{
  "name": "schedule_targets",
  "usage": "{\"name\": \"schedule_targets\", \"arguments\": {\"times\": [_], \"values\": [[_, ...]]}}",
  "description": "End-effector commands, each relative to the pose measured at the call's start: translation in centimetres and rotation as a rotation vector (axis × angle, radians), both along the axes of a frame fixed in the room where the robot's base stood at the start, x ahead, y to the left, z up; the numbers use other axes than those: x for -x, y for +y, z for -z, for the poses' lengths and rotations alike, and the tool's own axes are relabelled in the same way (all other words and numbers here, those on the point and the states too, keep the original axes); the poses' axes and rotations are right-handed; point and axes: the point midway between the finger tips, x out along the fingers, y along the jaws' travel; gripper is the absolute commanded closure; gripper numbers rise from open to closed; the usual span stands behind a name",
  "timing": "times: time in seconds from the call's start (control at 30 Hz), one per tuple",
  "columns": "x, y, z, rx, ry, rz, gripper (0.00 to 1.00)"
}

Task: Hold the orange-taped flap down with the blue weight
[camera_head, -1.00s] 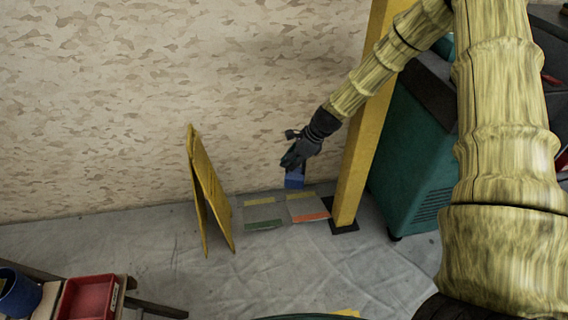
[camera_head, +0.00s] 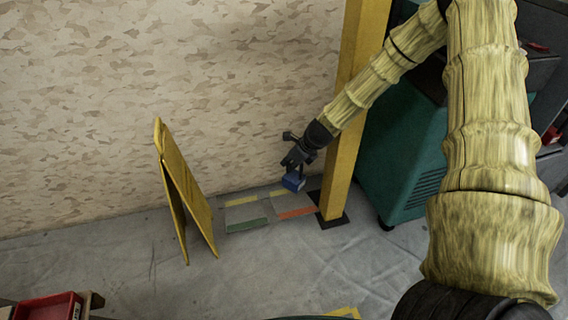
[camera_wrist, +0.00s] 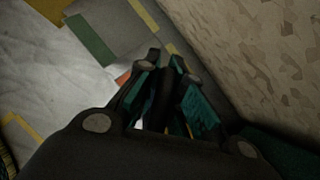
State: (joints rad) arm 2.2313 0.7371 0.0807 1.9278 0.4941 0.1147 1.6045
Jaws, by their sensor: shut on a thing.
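The blue weight (camera_head: 293,182) hangs in my gripper (camera_head: 296,167), which is shut on it, near the wall in the head view. The orange-taped flap (camera_head: 295,213) is a grey piece on the floor close to the yellow post, with the orange strip along its front edge. The weight shows just above the far part of this flap in the picture; whether they touch is unclear. In the wrist view my gripper's teal-padded fingers (camera_wrist: 172,85) hide most of the flap; a bit of orange tape (camera_wrist: 123,78) shows beside them. The weight is not clear there.
A green-taped piece (camera_head: 247,225) lies left of the orange one. A yellow folding sign (camera_head: 185,195) stands farther left. The yellow post (camera_head: 350,120) and teal machine (camera_head: 410,170) stand close on the right; the patterned wall is behind.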

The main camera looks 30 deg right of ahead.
Motion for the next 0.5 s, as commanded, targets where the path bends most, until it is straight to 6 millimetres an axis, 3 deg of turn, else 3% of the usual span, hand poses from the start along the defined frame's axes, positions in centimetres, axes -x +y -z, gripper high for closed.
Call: {"name": "schedule_targets", "arguments": {"times": [0.2, 0.5], "values": [[0.3, -1.1, 1.5, -0.001, -0.003, 0.079, 1.0], [0.5, -1.7, 2.0, -0.001, -0.003, 0.111, 1.0]]}}
